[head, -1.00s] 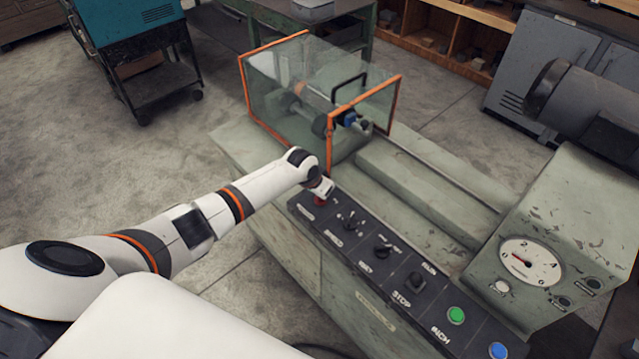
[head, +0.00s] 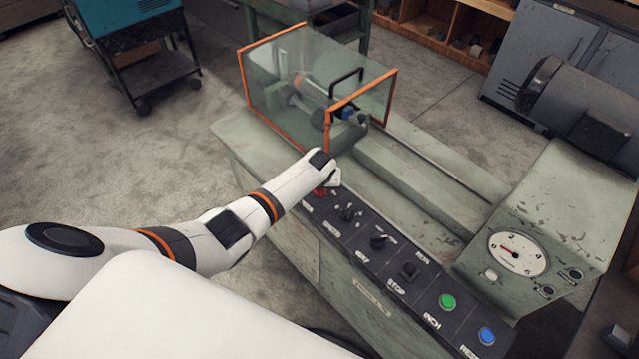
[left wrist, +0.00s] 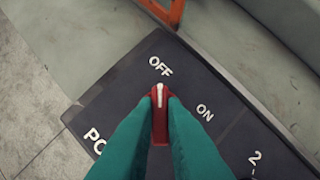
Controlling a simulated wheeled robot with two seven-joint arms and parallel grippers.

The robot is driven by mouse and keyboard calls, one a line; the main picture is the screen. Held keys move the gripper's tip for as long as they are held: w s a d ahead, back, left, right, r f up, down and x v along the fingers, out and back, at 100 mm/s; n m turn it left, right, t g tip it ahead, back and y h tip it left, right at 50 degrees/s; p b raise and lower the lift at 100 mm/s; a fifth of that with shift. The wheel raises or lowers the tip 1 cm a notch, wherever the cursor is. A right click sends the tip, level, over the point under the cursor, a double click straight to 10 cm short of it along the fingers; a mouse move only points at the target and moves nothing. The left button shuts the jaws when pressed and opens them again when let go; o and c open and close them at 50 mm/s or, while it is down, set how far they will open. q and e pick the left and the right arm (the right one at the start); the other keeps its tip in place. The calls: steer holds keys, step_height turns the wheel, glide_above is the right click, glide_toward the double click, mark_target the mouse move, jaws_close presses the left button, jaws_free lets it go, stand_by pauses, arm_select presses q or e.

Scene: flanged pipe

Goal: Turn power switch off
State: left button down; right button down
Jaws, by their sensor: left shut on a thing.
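The red power switch (left wrist: 160,119) is a knob with a white pointer line on a dark panel. In the left wrist view its pointer aims up at the OFF label (left wrist: 160,66), with the ON label (left wrist: 204,112) to its right. The green fingers of my left gripper (left wrist: 160,110) are on both sides of the knob, shut on it. In the head view my left gripper (head: 328,184) is at the far left end of the panel, and only a bit of the red switch (head: 319,193) shows beneath it. My right gripper is in neither view.
The control panel (head: 361,228) carries black knobs, a green button (head: 447,301) and a blue button (head: 487,336). A clear guard with orange edges (head: 327,122) stands on the machine just behind my left gripper. A gauge (head: 517,254) is at the right.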

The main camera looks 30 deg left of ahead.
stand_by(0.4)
arm_select(q)
steer(key=c, duration=1.5)
jaws_free()
steer(key=v, duration=1.2)
steer(key=shift+w, duration=0.15)
